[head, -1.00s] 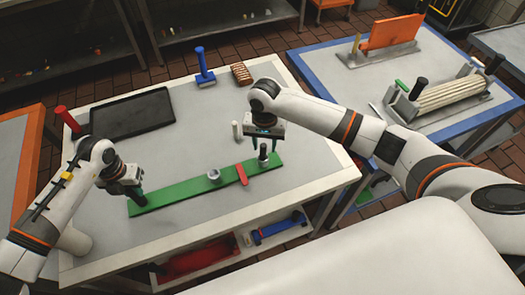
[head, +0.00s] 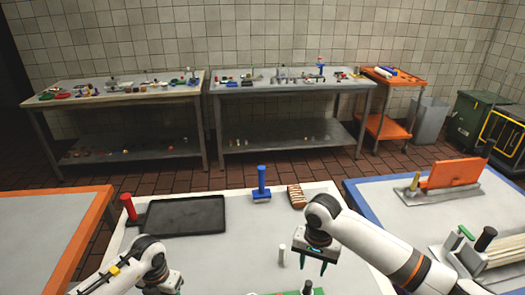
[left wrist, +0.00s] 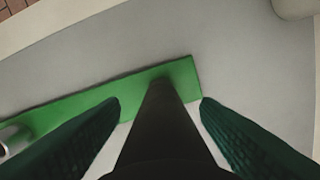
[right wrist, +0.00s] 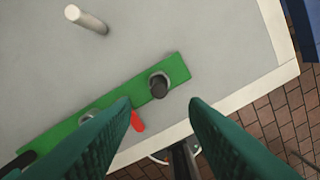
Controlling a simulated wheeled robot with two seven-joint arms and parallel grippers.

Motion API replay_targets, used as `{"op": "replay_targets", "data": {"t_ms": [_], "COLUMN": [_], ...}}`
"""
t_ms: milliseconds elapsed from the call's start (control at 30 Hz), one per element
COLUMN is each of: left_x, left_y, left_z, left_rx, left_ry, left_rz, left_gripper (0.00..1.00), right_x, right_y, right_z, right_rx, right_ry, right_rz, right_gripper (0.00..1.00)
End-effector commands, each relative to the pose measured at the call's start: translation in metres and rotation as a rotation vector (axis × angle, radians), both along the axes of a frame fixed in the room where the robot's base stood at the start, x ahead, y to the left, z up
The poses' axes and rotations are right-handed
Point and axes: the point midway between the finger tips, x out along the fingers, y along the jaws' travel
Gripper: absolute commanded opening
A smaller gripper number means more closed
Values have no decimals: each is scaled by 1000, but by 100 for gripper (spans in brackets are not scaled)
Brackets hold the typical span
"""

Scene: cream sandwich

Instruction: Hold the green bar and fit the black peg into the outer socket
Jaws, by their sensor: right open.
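The green bar (right wrist: 110,105) lies flat on the table; only a sliver shows at the bottom of the head view. The black peg (right wrist: 160,88) stands at the bar's outer end, in or on the grey ring of the outer socket (right wrist: 153,76); seating depth cannot be told. Another grey socket (right wrist: 87,116) is partly behind a finger. My right gripper (head: 314,266) is open and empty, above and apart from the peg. My left gripper (left wrist: 160,101) is open around a dark post (left wrist: 165,125) at the bar's other end, with gaps beside it.
A pale post (head: 281,256), black tray (head: 185,216), red-handled tool (head: 128,207), blue-handled tool (head: 261,185) and brown block (head: 296,196) stand on the table. The table edge (right wrist: 286,76) is near the peg end.

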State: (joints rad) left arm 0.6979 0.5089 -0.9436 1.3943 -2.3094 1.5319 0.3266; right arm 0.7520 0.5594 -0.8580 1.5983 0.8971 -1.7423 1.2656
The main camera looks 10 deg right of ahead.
Motion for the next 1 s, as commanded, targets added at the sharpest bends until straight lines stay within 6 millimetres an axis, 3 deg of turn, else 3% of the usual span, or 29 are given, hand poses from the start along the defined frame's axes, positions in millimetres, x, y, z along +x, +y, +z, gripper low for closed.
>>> {"op": "replay_targets", "data": {"t_ms": [367,1000], "left_x": [1,2], "left_y": [0,0], "left_z": [8,73], "left_rx": [-3,-4], "left_ry": [-3,-4], "left_rz": [2,2], "left_gripper": [57,57], "right_x": [0,0], "right_y": [0,0], "right_z": [6,51], "right_rx": [0,0], "right_ry": [0,0], "right_rz": [0,0], "right_gripper": [41,41]}}
